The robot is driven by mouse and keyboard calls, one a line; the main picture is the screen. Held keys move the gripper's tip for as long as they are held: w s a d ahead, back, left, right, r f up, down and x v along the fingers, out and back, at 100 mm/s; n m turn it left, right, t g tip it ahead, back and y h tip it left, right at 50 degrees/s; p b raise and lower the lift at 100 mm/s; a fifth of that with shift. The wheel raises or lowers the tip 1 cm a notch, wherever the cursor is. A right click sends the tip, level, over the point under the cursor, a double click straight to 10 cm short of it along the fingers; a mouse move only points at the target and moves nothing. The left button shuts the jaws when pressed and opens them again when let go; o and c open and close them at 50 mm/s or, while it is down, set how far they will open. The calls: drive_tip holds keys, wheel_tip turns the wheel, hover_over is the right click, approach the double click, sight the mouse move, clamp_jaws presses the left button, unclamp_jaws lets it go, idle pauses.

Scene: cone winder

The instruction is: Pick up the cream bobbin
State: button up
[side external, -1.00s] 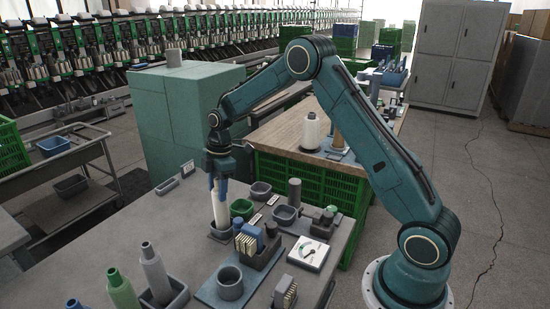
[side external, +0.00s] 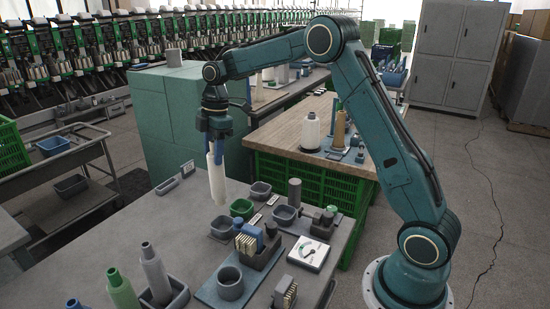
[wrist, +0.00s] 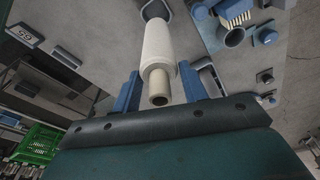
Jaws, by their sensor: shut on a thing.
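The cream bobbin (side external: 216,184) is a tall pale tube, held upright above the grey table in the side external view. My gripper (side external: 215,152) is shut on its upper part, with blue fingers on either side. The bobbin's lower end is clear of the square grey holder (side external: 222,228) below it. In the wrist view, the bobbin (wrist: 157,50) lies between the two fingers of my gripper (wrist: 158,88), its narrow hollow end nearest the camera.
A green bobbin (side external: 122,291) and a grey bobbin (side external: 154,272) stand at front left.

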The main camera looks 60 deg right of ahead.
wheel_tip(320, 180, up, 8)
drive_tip(key=shift+r, duration=0.15)
idle(0.4)
idle(0.5)
drive_tip(key=s+d+f, duration=0.9)
drive_tip(key=s+d, duration=0.5)
drive_tip(key=shift+f, duration=0.15)
